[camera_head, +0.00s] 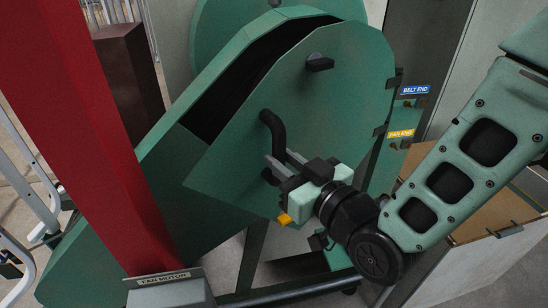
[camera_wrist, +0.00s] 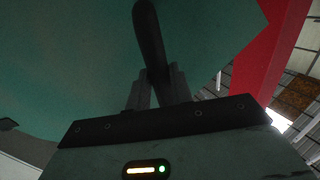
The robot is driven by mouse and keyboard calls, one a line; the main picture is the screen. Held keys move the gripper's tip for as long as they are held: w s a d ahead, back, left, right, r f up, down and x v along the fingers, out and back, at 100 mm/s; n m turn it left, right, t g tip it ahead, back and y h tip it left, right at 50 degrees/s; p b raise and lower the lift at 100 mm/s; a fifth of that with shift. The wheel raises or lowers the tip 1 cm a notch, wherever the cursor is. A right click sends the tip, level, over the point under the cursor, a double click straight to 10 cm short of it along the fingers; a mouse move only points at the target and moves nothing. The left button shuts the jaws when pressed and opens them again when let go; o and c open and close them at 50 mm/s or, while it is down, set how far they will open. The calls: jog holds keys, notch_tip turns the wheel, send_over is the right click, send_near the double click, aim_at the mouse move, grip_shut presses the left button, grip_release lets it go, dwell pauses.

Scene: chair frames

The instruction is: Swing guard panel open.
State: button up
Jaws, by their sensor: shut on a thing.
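The green guard panel (camera_head: 330,110) stands tilted away from the green belt housing (camera_head: 165,150), with a dark gap between them along the upper left. Hinges show at its right edge. A black bar handle (camera_head: 272,132) sits on the panel's face. My gripper (camera_head: 282,165) reaches in from the right and is shut on the handle's lower part. In the wrist view, the two fingers (camera_wrist: 158,92) close around the dark handle (camera_wrist: 148,35), with the green panel (camera_wrist: 70,60) behind it. A black knob (camera_head: 320,63) is higher on the panel.
A red post (camera_head: 85,120) rises at the left, near a "FAN MOTOR" label (camera_head: 163,277). "BELT END" (camera_head: 415,89) and "FAN END" (camera_head: 401,133) tags are right of the panel. Open cartons (camera_head: 490,215) stand at lower right. Metal chair frames (camera_head: 25,165) are at far left.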

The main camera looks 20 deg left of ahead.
jog(key=v, duration=0.2)
jog(key=b+v, duration=0.1)
jog(key=w+v, duration=0.1)
jog(key=v, duration=0.1)
jog(key=shift+s+d+b, duration=0.2)
jog(key=shift+d+b, duration=0.15)
jog(key=shift+d, duration=0.25)
